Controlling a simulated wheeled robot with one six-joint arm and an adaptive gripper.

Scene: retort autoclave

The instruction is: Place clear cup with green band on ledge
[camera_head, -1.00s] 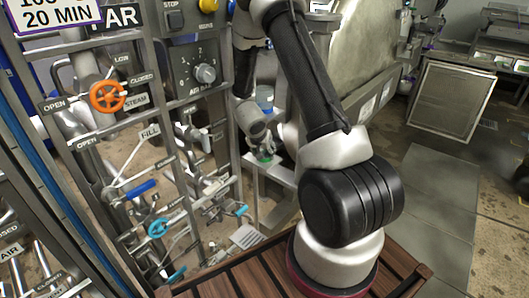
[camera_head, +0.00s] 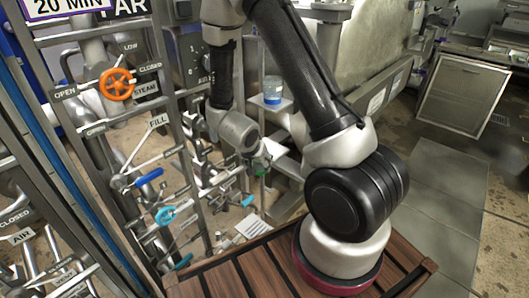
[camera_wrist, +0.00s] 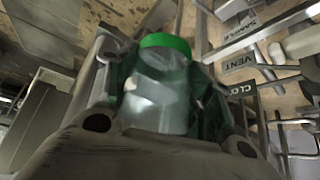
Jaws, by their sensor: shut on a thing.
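A clear cup with a green band (camera_wrist: 158,97) is between the two fingers of my gripper (camera_wrist: 165,85) in the wrist view, and my gripper is shut on it. The green band (camera_wrist: 165,43) runs around the cup's far end. In the head view my gripper (camera_head: 260,160) is in front of the valve frame, with only a bit of green showing at its tip; the rest of the cup is hidden there. A pale ledge (camera_head: 264,103) is behind and above my gripper in the head view.
A clear cup with a blue band (camera_head: 272,88) stands on the ledge. The large metal vessel (camera_head: 330,65) is behind my arm. Floor at the right is clear.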

